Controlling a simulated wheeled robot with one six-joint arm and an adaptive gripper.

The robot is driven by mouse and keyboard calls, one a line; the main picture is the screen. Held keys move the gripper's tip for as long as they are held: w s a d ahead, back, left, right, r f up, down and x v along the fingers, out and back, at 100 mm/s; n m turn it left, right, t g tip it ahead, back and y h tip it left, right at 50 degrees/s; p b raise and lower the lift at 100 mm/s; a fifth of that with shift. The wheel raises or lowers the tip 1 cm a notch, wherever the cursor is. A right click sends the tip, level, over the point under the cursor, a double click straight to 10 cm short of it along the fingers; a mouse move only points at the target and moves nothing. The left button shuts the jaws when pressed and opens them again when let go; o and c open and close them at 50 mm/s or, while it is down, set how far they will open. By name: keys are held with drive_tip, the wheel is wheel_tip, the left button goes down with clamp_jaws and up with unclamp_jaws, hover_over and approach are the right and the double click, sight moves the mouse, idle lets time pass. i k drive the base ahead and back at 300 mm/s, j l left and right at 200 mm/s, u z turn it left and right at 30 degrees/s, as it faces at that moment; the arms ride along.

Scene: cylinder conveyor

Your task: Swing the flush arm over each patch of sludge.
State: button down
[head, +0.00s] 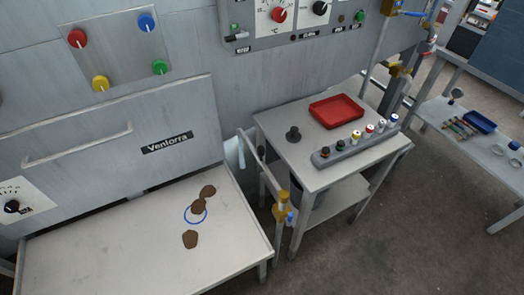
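Three brown sludge patches lie on the pale bench top on the left. The upper patch (208,191) touches or nearly touches the middle patch (198,205), and the lower patch (190,239) lies apart. A blue ring (191,220) is around or under the middle patch. What looks like the flush arm (262,168) is a grey pipe with yellow fittings (283,196) and a small blue part. It stands between the bench and the table, its free end (241,137) up and left, clear of the patches. My gripper is not in view.
The bench (110,250) is otherwise bare. A second pipe (379,42) with yellow fittings stands behind. Open floor (400,235) lies at the lower right.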

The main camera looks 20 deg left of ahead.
sight(284, 195)
drive_tip(key=u, duration=1.4)
drive_tip(key=k, duration=0.15)
drive_tip(key=i+j+u, duration=0.1)
drive_tip(key=i, duration=0.35)
drive_tip(key=i+j+u, duration=0.1)
drive_tip(key=i, duration=0.4)
